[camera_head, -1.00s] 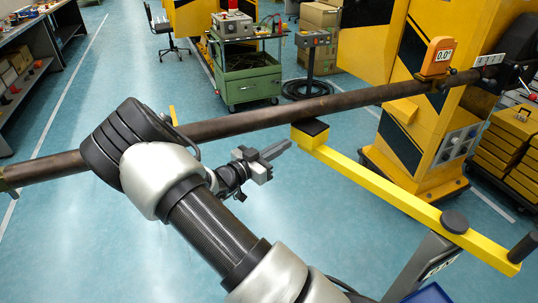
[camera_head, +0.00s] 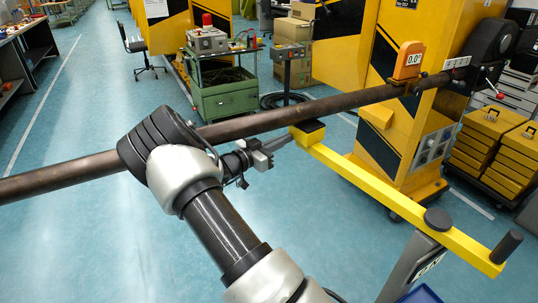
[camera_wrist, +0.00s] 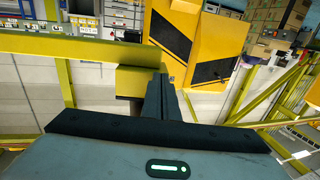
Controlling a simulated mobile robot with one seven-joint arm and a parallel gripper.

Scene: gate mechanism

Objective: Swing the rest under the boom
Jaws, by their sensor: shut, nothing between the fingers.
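The boom (camera_head: 250,125) is a long brown bar crossing the head view, held at the right by a dark hub (camera_head: 490,42). The rest is a yellow bar (camera_head: 375,182) with a black pad (camera_head: 308,131) on its far end, a round black pivot cap (camera_head: 437,219) and a black upright handle (camera_head: 508,244). The pad appears just on the near side of the boom. My gripper (camera_head: 288,138) is shut and empty, its tips beside the pad end; contact is unclear. In the wrist view, the shut fingers (camera_wrist: 162,90) point at the end of the yellow bar (camera_wrist: 85,46).
A yellow cabinet (camera_head: 420,120) stands behind the boom at right, with an orange 0.0° readout (camera_head: 409,60) on the boom. A green cart (camera_head: 225,98) and yellow toolboxes (camera_head: 490,145) stand further back. Open blue floor (camera_head: 90,220) lies at left.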

